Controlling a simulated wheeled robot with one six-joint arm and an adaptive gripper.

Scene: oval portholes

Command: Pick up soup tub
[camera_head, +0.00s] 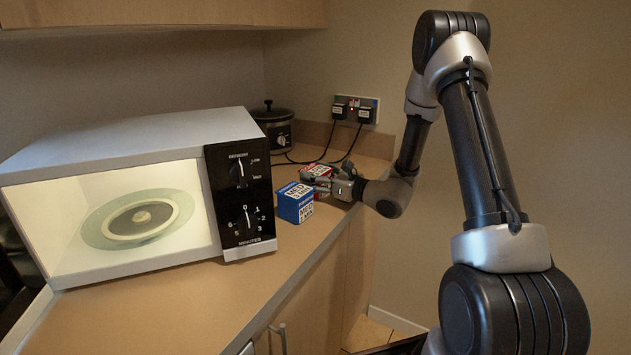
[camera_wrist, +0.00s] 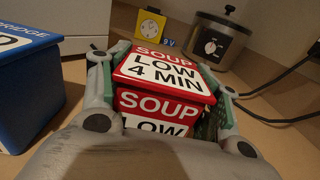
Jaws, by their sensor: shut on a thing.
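The soup tub (camera_wrist: 165,75) is a red box with white labels reading "SOUP LOW 4 MIN". In the wrist view it sits between the two fingers of my gripper (camera_wrist: 160,100), which is shut on its sides. In the head view the soup tub (camera_head: 318,171) shows at the right part of the counter, partly hidden by my gripper (camera_head: 330,184) and the blue box. It looks upright. I cannot tell whether its underside touches the counter.
A blue tub (camera_head: 295,202) stands close beside the soup tub, also at left in the wrist view (camera_wrist: 22,85). A white microwave (camera_head: 130,140) fills the counter's left. A slow cooker (camera_head: 274,128), a yellow block (camera_wrist: 149,24) and cables from a wall socket (camera_head: 356,108) lie behind.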

